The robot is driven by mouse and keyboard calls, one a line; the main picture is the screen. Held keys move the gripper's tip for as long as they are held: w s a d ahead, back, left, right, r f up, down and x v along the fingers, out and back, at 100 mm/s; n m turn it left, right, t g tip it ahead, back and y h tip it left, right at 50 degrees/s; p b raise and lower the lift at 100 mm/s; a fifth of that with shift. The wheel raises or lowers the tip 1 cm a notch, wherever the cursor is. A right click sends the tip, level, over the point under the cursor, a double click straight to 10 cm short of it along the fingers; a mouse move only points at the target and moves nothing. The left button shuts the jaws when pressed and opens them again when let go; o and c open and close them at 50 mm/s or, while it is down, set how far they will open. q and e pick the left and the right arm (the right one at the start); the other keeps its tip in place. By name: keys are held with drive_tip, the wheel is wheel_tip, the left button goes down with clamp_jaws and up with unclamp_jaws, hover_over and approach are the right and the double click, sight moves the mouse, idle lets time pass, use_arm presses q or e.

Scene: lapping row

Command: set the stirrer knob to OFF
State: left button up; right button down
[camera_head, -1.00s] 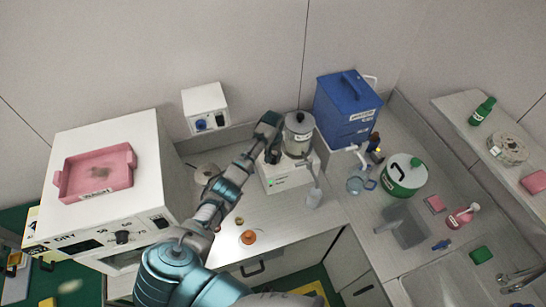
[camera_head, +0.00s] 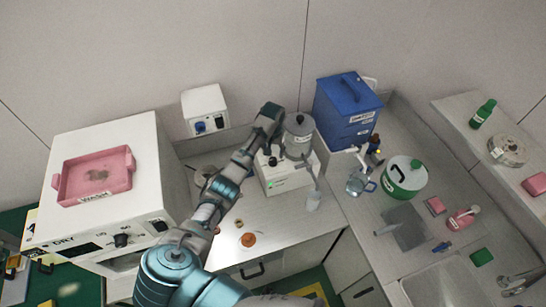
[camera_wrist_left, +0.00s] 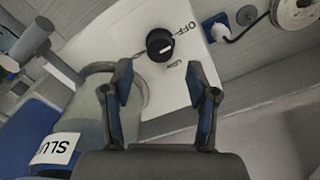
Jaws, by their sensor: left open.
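The stirrer (camera_head: 285,183) is a white box on the counter, with a grey lidded pot (camera_head: 299,136) on it. Its black round knob (camera_wrist_left: 160,45) shows in the left wrist view with a white pointer mark toward the right of the picture. The word OFF (camera_wrist_left: 183,33) is printed beside it; a second mark below is too small to read. My left gripper (camera_wrist_left: 164,82) is open and empty, its two fingertips apart and short of the knob in that view. In the head view my left gripper (camera_head: 265,148) is over the stirrer, left of the pot. My right gripper is out of view.
A blue box (camera_head: 345,112) stands right behind the pot. A clear jug (camera_head: 358,182) and a white-and-green canister (camera_head: 404,178) stand to the right. A white oven (camera_head: 100,215) with a pink tray (camera_head: 95,178) is at left. The counter front has a small orange item (camera_head: 248,240).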

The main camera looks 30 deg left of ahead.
sight(273, 158)
use_arm(q)
wheel_tip(273, 158, up, 7)
drive_tip(key=shift+w, duration=0.15)
idle(0.5)
